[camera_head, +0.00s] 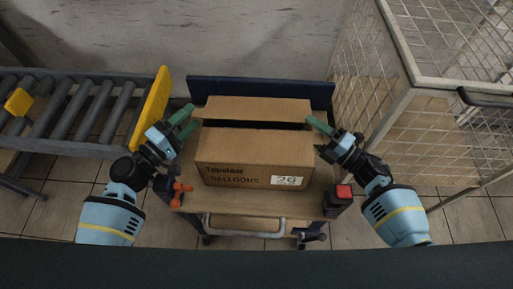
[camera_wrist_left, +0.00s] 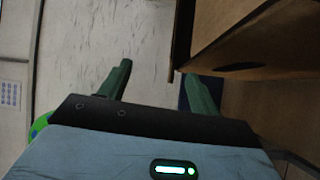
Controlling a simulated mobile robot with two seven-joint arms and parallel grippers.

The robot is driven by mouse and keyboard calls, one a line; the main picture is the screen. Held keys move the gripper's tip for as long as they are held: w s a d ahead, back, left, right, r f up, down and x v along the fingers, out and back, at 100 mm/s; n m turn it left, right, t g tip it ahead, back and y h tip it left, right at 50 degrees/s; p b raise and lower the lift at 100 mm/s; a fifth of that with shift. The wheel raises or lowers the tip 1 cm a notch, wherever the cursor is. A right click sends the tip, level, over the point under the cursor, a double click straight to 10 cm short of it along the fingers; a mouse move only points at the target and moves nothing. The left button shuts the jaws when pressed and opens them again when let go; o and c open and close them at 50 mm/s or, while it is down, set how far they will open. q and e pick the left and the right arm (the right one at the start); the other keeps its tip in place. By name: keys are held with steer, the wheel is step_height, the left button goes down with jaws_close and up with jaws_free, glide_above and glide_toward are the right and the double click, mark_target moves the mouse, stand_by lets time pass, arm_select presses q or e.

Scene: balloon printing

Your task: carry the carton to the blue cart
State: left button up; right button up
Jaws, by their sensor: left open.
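The brown carton (camera_head: 255,158), printed "BALLOONS", sits upright on the wooden top of a cart (camera_head: 190,201) with a dark blue back panel (camera_head: 262,86). Its upper flap side stands toward the wall, with a dark gap in the top. My left gripper (camera_head: 188,119) is open beside the carton's left side, near its back corner. In the left wrist view its fingers are spread and empty (camera_wrist_left: 158,75), with the carton (camera_wrist_left: 265,45) at upper right. My right gripper (camera_head: 317,135) is at the carton's right side, its fingers apart; contact there is unclear.
A roller conveyor (camera_head: 85,108) with a yellow end plate (camera_head: 151,108) stands at left. A wire mesh cage (camera_head: 375,80) stands close at right. A grey wall is behind. The cart has a metal handle (camera_head: 243,233) in front, an orange item (camera_head: 180,192) and a red-topped block (camera_head: 343,191).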

arm_select(q)
steer(key=a, duration=0.6)
steer(key=shift+a, duration=0.3)
arm_select(e)
steer(key=shift+o, duration=0.3)
steer(key=o, duration=0.7)
arm_select(q)
steer(key=shift+s, duration=0.1)
arm_select(e)
steer(key=shift+o, duration=0.2)
steer(key=shift+s, duration=0.1)
steer(key=shift+f, duration=0.15)
